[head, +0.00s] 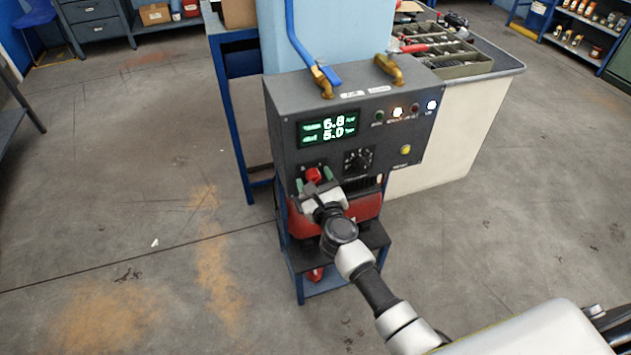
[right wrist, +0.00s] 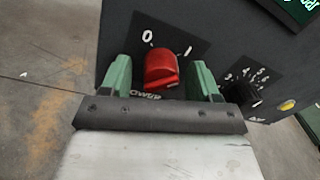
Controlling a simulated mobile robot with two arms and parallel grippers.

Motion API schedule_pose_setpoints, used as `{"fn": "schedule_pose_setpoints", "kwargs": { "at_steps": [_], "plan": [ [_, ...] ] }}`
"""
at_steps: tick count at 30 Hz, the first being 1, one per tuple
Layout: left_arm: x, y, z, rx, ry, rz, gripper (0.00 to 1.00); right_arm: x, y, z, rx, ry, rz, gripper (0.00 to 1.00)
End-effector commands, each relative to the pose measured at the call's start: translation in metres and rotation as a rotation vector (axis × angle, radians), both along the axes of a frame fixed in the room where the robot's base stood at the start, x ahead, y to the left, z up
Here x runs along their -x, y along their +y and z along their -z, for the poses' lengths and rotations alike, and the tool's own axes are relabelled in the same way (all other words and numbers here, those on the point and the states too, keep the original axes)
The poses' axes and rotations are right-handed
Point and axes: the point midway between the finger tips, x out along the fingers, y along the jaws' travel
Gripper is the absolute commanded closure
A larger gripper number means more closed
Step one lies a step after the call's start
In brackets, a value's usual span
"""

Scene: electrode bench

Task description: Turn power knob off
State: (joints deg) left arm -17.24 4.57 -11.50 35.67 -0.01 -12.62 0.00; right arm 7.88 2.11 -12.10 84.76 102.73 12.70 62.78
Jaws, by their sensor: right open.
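The red power knob (head: 313,175) sits at the lower left of the dark control box's front panel (head: 283,151). In the right wrist view the red knob (right wrist: 161,68) shows close up, with "0" to its upper left, "1" to its upper right and partly hidden "POWER" lettering below. Its pointer direction is hard to tell. My right gripper (head: 314,182) is at the knob, open. Its two green fingers (right wrist: 161,78) stand on either side of the knob, with gaps visible. My left gripper is not in view.
A black numbered dial (head: 358,160) is right of the knob, and a yellow button (head: 405,149) is farther right. A lit green display (head: 327,129) is above. A red unit (head: 362,208) is below the box. A bench with a parts tray (head: 468,70) stands behind at right.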

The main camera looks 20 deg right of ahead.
Motion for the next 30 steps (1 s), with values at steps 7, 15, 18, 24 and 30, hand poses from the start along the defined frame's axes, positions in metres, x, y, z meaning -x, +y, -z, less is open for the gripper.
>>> {"fn": "schedule_pose_setpoints", "kwargs": {
  "at_steps": [7, 15, 18, 24, 30],
  "plan": [
    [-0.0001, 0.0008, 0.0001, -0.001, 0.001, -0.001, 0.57, -0.0001, 0.0002, 0.0000, 0.000, 0.000, 0.000, 0.43],
    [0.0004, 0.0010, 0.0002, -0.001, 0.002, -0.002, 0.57, 0.0001, 0.0003, 0.0000, 0.000, 0.000, -0.001, 0.84],
    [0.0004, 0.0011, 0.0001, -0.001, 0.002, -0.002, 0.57, 0.0002, 0.0005, 0.0002, 0.001, 0.000, -0.001, 0.86],
    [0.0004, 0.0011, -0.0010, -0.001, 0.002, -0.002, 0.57, 0.0003, 0.0005, 0.0001, 0.032, 0.000, -0.001, 0.86],
    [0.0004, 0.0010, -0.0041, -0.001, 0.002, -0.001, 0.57, 0.0004, 0.0004, -0.0003, 0.132, -0.003, -0.002, 0.86]
  ]
}}
